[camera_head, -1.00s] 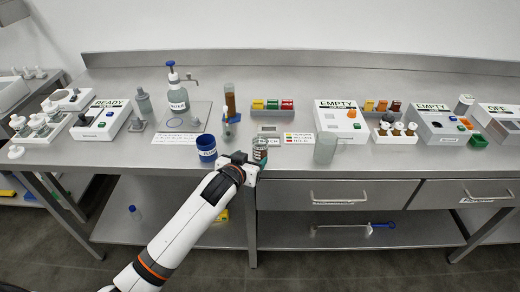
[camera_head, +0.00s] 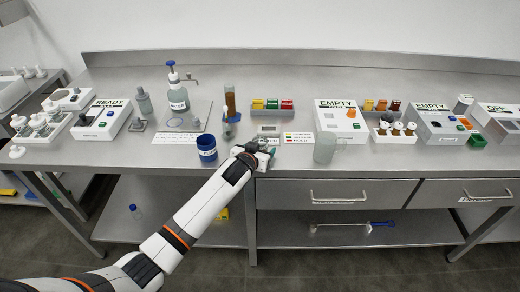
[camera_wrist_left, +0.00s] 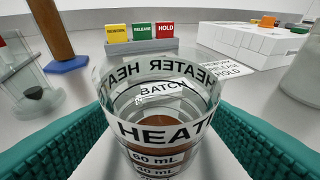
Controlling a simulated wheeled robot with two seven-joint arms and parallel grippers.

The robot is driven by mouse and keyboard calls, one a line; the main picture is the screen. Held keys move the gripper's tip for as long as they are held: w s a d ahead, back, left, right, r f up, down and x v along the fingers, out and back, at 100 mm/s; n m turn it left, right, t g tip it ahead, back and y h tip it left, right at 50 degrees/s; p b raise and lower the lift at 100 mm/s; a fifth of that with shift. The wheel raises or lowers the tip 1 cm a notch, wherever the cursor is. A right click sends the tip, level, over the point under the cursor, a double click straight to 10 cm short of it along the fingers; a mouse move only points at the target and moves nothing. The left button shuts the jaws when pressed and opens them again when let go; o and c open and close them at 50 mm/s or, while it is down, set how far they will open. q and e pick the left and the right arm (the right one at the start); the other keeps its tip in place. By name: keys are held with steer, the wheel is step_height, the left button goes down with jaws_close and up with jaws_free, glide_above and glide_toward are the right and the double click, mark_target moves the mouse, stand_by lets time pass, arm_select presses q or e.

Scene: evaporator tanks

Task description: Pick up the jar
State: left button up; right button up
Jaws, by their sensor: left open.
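The jar (camera_wrist_left: 165,125) is a clear glass vessel with a HEATER band, mL marks and some brown content low inside. In the left wrist view it stands upright between the two teal finger pads, one on each side. My left gripper (camera_head: 266,149) is open around it at the bench's front edge. In the head view the gripper largely hides the jar. I cannot tell whether either pad touches the glass. My right gripper is not in view.
A blue cup (camera_head: 206,149) stands left of the gripper and a frosted beaker (camera_head: 325,148) to the right. Behind are a brown-filled cylinder (camera_head: 230,101) and a rack of coloured blocks (camera_head: 272,105). The bench front edge lies just below the gripper.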

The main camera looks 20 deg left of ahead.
arm_select(q)
steer(key=shift+c, duration=0.4)
steer(key=c, duration=1.1)
